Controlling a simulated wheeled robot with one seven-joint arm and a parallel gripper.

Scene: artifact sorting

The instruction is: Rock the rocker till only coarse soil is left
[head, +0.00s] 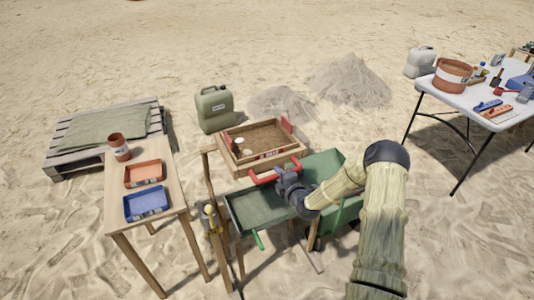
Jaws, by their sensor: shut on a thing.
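The rocker is a wooden sieve box (296,151) with brown soil (262,137) inside, standing on a wooden frame above a green tray (245,212). A small white round thing lies in the box near its left side. A red handle (258,180) sticks out at the box's front. My gripper (281,178) is shut on this red handle, at the near side of the box. The gripper covers part of the handle. How coarse the soil is cannot be told at this size.
A wooden table (165,192) at left holds an orange tray (145,173), a blue tray (147,204) and a brown pot (119,146). A green jerrycan (214,108) and sand heaps (350,82) stand behind. A white table (435,88) with tools is at right.

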